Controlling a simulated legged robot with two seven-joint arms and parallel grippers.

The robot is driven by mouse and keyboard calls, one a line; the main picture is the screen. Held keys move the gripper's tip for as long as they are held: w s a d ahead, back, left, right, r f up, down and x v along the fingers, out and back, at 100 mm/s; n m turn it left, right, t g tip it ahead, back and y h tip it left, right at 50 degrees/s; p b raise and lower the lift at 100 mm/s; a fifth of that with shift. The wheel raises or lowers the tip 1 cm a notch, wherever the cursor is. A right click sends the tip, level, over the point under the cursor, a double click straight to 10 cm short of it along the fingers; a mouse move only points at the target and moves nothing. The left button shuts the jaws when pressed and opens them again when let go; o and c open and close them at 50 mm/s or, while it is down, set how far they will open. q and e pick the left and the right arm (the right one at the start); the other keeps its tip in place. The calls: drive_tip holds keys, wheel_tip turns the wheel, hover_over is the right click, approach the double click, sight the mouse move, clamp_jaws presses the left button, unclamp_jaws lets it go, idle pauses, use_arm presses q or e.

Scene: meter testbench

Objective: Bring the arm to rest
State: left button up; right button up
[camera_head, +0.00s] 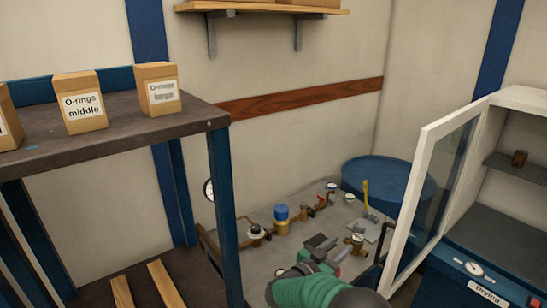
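My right arm, green and dark grey, comes in at the bottom centre of the head view. My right gripper (322,247) is the dark part at its far end, over the grey bench (262,282). It is small and seen from behind, so I cannot tell whether its fingers are open or shut. I see nothing clearly held in it. My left arm and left gripper are not in view.
Brass pipe fittings and a blue-topped meter (281,220) stand on the bench just beyond the gripper. A drying cabinet with an open glass door (437,190) is at right. A shelf rack (120,128) with O-ring boxes (80,102) is at left. A blue barrel (385,172) stands behind.

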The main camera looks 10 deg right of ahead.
drive_tip(key=w+a+r+n+t+y, duration=0.1)
drive_tip(key=a+r+n+t+y, duration=0.15)
drive_tip(key=a+n+y, duration=0.5)
drive_tip(key=s+a+f+g+y, duration=0.1)
drive_tip(key=s+f+y, duration=0.3)
drive_tip(key=s+y, duration=0.1)
drive_tip(key=s+f+n+g, duration=0.1)
drive_tip(key=s+f+g, duration=0.2)
drive_tip(key=s, duration=0.7)
drive_tip(key=s+d+f+n+g+y, duration=0.1)
drive_tip(key=s+f+g, duration=0.1)
drive_tip(key=s, duration=0.7)
drive_tip(key=s+d+f+n+g, duration=0.1)
drive_tip(key=s+f+g, duration=0.2)
drive_tip(key=s, duration=0.7)
drive_tip(key=shift+s+d+f+g, duration=0.25)
drive_tip(key=shift+s+f+g, duration=0.1)
drive_tip(key=shift+g, duration=0.4)
drive_tip(key=shift+w+n+y, duration=0.1)
drive_tip(key=shift+n+y, duration=0.15)
